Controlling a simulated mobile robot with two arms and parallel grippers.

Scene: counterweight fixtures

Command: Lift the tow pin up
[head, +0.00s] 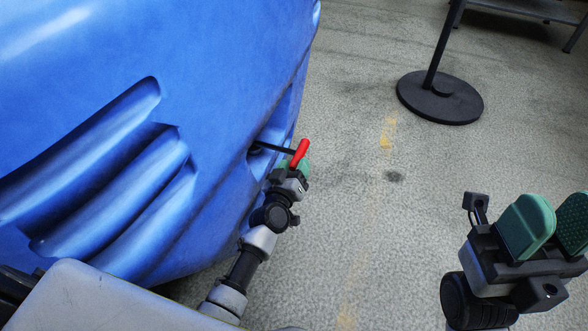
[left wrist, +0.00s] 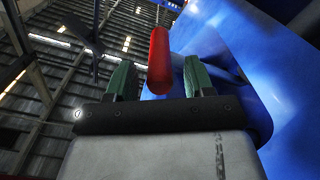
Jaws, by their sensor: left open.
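The tow pin (head: 300,153) shows as a red handle beside a dark recess in the side of the big blue body (head: 230,60). A thin black rod runs from the recess to the handle. My left gripper (head: 303,168) is right at the handle, partly hidden by its own wrist. In the left wrist view the red handle (left wrist: 159,62) stands between the two green fingers (left wrist: 159,80), which are open with gaps showing on both sides. The pin's lower part is hidden. My right gripper (head: 555,222) is open and empty at the lower right, well away from the pin.
A black post on a round base (head: 440,97) stands on the floor at the upper right. A dark table or rack (head: 530,12) shows at the top right corner. The speckled grey floor (head: 370,240) between the blue body and my right gripper is clear.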

